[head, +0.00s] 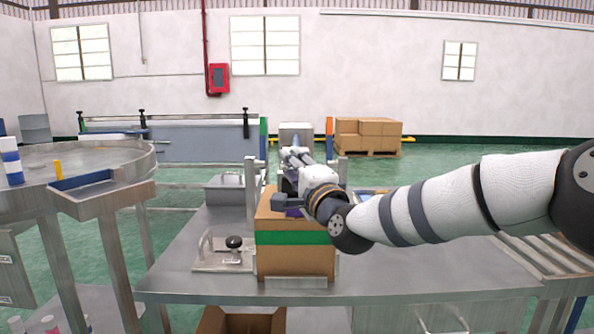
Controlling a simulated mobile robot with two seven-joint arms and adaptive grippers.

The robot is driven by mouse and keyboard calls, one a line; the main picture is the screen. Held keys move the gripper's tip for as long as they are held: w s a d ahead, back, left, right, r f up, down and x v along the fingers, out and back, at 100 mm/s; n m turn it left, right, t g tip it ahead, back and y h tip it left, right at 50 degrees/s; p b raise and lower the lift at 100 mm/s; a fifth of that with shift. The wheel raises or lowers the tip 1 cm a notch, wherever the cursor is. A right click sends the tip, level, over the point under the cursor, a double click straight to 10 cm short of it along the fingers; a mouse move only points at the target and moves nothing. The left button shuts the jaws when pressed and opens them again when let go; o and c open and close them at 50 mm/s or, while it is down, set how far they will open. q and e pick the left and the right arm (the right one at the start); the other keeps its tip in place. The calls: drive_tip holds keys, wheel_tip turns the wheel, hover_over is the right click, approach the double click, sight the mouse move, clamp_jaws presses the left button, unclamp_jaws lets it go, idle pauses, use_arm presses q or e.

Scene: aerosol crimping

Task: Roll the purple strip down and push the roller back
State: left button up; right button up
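A brown carton (296,262) with a green band around its upper part stands upright on the metal table. A small patch of the purple strip (293,212) shows at the carton's top, just below my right wrist. Most of the strip is hidden. My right arm reaches in from the right across the carton's top, and my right gripper (294,156) points away, beyond the carton's top. Its fingers are small and partly hidden by the wrist, so I cannot tell whether they hold anything. I cannot make out the roller behind the arm. My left gripper is not in view.
Metal posts (250,190) rise on both sides behind the carton. A plate fixture with a black knob (234,243) sits left of it. A round table (120,156) and a tray stand at the left. The metal table (420,272) is clear at the front right.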

drive_tip(key=v, duration=1.1)
drive_tip(key=shift+s+d, duration=0.15)
drive_tip(key=shift+s, duration=0.25)
